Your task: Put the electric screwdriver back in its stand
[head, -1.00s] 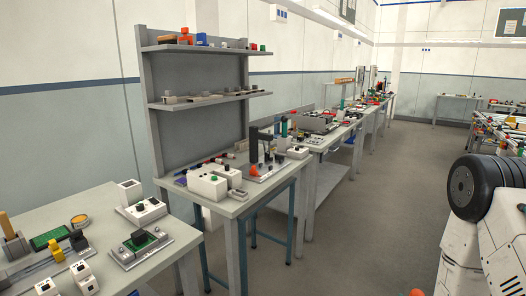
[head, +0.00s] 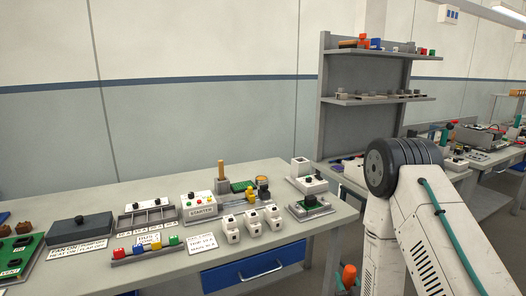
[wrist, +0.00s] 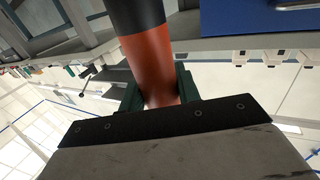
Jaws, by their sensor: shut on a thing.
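The electric screwdriver, an orange and black cylinder (wrist: 150,62), is between the dark green fingers of my gripper (wrist: 158,95) in the wrist view. My gripper is shut on its orange part, and the black part runs out of the top of the picture. In the head view an orange end of the screwdriver (head: 348,274) shows low beside my arm, in front of the bench. I cannot make out the screwdriver's stand for certain.
The near bench (head: 90,200) carries switch boxes, a green board, labels and a grey block with a wooden handle (head: 221,172). A blue drawer (head: 255,267) is under its top. A shelf unit (head: 375,75) stands behind a further bench at right.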

